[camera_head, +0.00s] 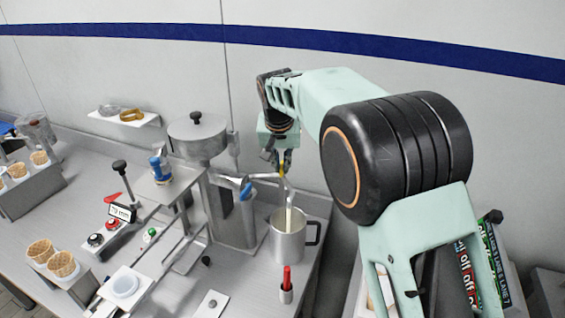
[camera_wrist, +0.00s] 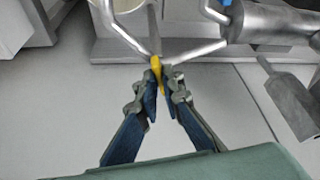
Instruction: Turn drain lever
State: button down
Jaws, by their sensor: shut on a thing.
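My gripper (camera_head: 283,163) is at the right side of the machine, above the metal mug. In the wrist view its two blue-padded fingers (camera_wrist: 161,80) are closed on the yellow drain lever (camera_wrist: 156,66), which sits by the metal pipes. Only a little of the yellow lever (camera_head: 283,172) shows in the head view. A bent metal spout (camera_head: 288,190) comes down below the gripper. A pale stream (camera_head: 289,216) runs from the spout into the metal mug (camera_head: 287,245), which stands upright with its black handle to the right. The mug's fill level cannot be told.
The metal tank (camera_head: 198,140) with a black knob stands left of the gripper. A blue handle (camera_head: 246,191) is on its pipe. A red-handled tool in a small cup (camera_head: 286,291) stands before the mug. Cones (camera_head: 50,260) stand in holders at left. The wall is close behind.

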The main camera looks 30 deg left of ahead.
jog(key=shift+a+r+m+h+p, duration=0.15)
jog(key=shift+m+h+p, duration=0.15)
jog(key=shift+m, duration=0.7)
jog(key=c, duration=2.1)
grip_release()
jog(key=v, duration=1.2)
jog(key=shift+s, duration=0.15)
